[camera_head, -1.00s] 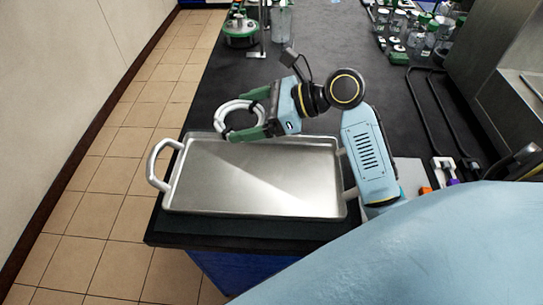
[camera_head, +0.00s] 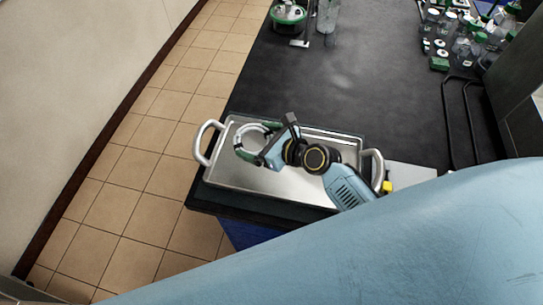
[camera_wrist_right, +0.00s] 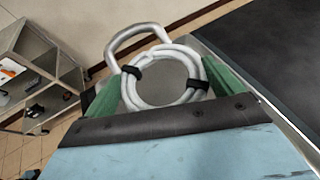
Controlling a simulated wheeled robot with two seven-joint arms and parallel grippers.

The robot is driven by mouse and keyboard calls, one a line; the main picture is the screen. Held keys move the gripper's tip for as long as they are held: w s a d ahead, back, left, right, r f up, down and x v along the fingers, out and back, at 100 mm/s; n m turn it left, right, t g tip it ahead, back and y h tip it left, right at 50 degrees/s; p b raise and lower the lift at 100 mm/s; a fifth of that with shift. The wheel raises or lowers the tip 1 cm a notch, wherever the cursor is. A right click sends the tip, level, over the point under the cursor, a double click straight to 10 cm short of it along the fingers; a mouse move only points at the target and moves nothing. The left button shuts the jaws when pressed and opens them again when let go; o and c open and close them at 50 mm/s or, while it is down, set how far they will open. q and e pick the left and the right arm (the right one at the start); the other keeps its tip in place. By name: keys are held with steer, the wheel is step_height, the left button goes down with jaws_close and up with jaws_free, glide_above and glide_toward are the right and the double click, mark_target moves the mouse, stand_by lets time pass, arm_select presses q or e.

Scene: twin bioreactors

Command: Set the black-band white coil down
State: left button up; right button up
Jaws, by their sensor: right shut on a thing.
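The black-band white coil (camera_wrist_right: 163,103) is a ring of white tubing with black bands, held between the green fingers of my right gripper (camera_wrist_right: 170,90) in the right wrist view. In the head view the coil (camera_head: 244,137) and my right gripper (camera_head: 258,146) are over the left part of the metal tray (camera_head: 222,178). The tray has a raised rim and a handle at each end. I cannot tell whether the coil touches the tray floor. My left gripper is not in view.
The tray lies near the end of the black bench (camera_head: 350,85). A green-based vessel (camera_head: 288,17) and a clear container (camera_head: 327,15) stand farther back. Several bottles (camera_head: 470,40) are at the back right. The middle of the bench is clear.

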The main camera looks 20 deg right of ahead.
step_height(320, 180, down, 4)
steer(key=shift+r+b, duration=0.15)
steer(key=shift+b, duration=0.5)
steer(key=shift+f+b, duration=0.95)
steer(key=shift+f, duration=0.8)
steer(key=shift+f, duration=0.2)
steer(key=o, duration=0.6)
steer(key=shift+o, duration=0.4)
steer(key=shift+r, duration=0.25)
steer(key=p+v, duration=0.1)
steer(key=v, duration=1.1)
steer(key=shift+f+p, duration=0.15)
steer(key=shift+p, duration=0.15)
